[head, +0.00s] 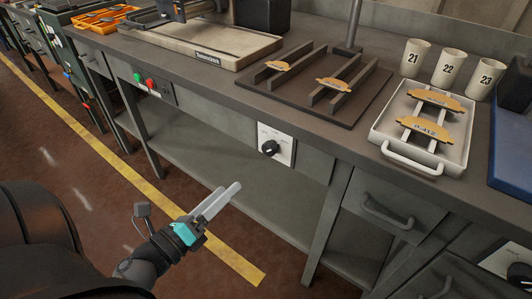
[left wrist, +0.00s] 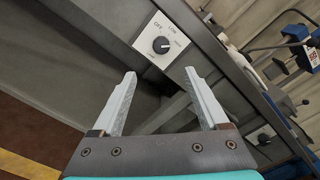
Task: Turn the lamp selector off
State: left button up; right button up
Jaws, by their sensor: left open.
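The lamp selector is a black round knob (head: 270,147) on a white plate on the front of the workbench. In the left wrist view the knob (left wrist: 161,45) shows labels OFF, LOW and a third word too small to read surely. Its white mark is on the right side, toward that third label and away from OFF. My left gripper (head: 230,189) is open and empty, below and left of the knob in the head view, apart from it. In the left wrist view the knob appears beyond the gap between the fingertips (left wrist: 160,74). My right gripper is out of view.
A second knob (head: 520,273) is at the lower right. A drawer handle (head: 386,213) projects right of the selector. Red and green buttons (head: 145,81) sit left. A tray with brake shoes (head: 425,160) and numbered cups (head: 448,68) stand on the bench. The space before the selector is clear.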

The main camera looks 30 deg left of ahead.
aim_at(268, 152)
pick_arm(q)
jog(key=w, duration=1)
jog(key=w+d, duration=0.1)
jog(key=w, duration=0.4)
jog(key=shift+d+r, duration=0.1)
jog(key=shift+r, duration=0.05)
grip_shut()
